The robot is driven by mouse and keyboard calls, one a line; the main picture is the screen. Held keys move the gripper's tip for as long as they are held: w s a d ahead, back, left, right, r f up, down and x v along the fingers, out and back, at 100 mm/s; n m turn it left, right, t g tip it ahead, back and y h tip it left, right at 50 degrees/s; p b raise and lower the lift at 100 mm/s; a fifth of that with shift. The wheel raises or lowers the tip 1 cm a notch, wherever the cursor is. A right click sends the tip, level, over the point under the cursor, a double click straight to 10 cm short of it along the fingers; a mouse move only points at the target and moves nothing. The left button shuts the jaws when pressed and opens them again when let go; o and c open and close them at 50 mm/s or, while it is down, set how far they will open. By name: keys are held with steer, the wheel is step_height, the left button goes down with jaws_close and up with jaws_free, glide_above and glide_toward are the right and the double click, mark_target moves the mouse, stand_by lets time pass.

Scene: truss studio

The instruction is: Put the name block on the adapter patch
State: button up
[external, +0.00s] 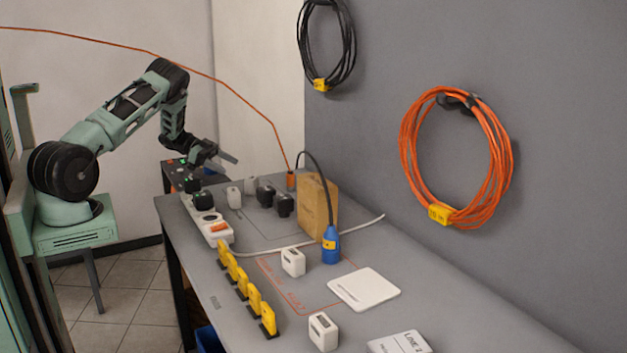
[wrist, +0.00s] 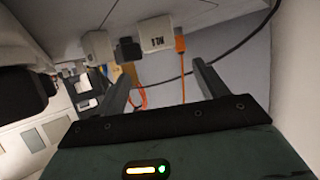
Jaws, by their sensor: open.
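My gripper (external: 224,161) is open and empty, raised above the far end of the grey table. Its two spread fingers (wrist: 158,88) show in the wrist view with nothing between them. A white block with dark lettering (wrist: 156,33) lies beyond the fingers in the wrist view, beside a black adapter (wrist: 128,50). It looks like the name block, but the lettering is too small to read surely. Black adapters (external: 284,204) stand on the far part of the table, inside a faint outlined area; I cannot tell surely whether this is the adapter patch.
A power strip (external: 212,228), yellow tags (external: 242,285) and a white block (external: 292,262) stand nearer. A cardboard box (external: 318,207) and blue connector (external: 331,246) stand near the wall. A white plate (external: 364,289) lies in front. An orange cable rises from the far end.

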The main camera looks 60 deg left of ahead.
steer(key=shift+v, duration=1.6)
steer(key=w+a+r+n+t+y, duration=0.35)
steer(key=a+r+y, duration=0.25)
steer(key=r+y, duration=0.3)
steer(key=s+a+r+n+g+y, duration=0.1)
steer(key=s+r+n+g+y, duration=0.45)
steer(key=s+n+y, duration=0.45)
steer(key=s+d+f+n+g+h, duration=0.1)
steer(key=s+d+f+g+h, duration=0.1)
steer(key=s+d, duration=0.8)
steer(key=s+d+f+n+g+h, duration=0.2)
steer(key=s+d+g+h, duration=0.3)
steer(key=s+d, duration=0.6)
steer(key=d+h, duration=0.1)
steer(key=d, duration=0.2)
steer(key=shift+d+f+g+h, duration=0.3)
steer(key=shift+d+f+h, duration=0.05)
steer(key=shift+h, duration=0.05)
